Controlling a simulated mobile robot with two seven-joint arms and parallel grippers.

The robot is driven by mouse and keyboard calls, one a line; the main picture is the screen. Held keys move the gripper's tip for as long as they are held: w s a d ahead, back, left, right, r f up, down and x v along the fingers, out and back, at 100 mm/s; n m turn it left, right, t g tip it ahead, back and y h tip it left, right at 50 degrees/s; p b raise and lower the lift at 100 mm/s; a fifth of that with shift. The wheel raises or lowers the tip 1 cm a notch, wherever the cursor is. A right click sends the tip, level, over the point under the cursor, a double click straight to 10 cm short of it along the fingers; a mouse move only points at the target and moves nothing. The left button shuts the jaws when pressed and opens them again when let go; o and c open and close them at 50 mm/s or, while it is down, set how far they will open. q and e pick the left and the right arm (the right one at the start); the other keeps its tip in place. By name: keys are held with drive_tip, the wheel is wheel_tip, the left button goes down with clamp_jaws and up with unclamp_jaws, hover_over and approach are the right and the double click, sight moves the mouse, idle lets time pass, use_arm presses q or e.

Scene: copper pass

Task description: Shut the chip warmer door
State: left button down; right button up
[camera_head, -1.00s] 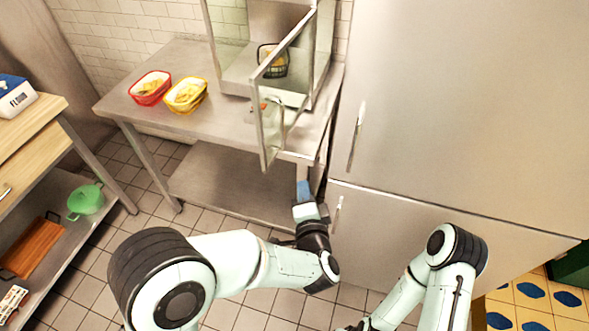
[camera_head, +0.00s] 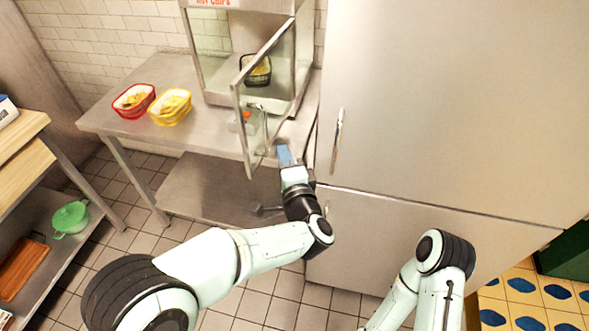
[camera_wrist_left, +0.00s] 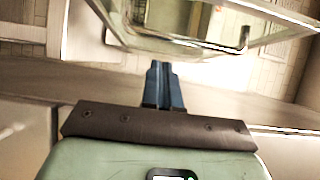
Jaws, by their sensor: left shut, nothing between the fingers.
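The chip warmer (camera_head: 222,98) stands on the steel table against the wall. Its glass door (camera_head: 262,95) hangs open, swung out towards me over the table's front edge. A vertical handle (camera_head: 266,128) is on the door. A dark basket of chips (camera_head: 257,72) is inside the warmer. My left gripper (camera_head: 284,152) is shut and empty, just right of the door's lower part near the table edge. In the left wrist view its blue fingers (camera_wrist_left: 163,85) are together, with the door's frame (camera_wrist_left: 185,47) beyond them. My right arm shows at the lower right, but its gripper is out of view.
A red basket (camera_head: 133,101) and a yellow basket (camera_head: 170,107) of food are on the steel table (camera_head: 112,122). A large steel fridge (camera_head: 440,110) with handles stands close on the right. A wooden-topped shelf unit (camera_head: 20,135) is at the left.

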use_arm(q)
drive_tip(key=shift+w+a, duration=0.3)
drive_tip(key=shift+a, duration=0.25)
drive_tip(key=shift+w+a, duration=0.3)
drive_tip(key=shift+a, duration=0.2)
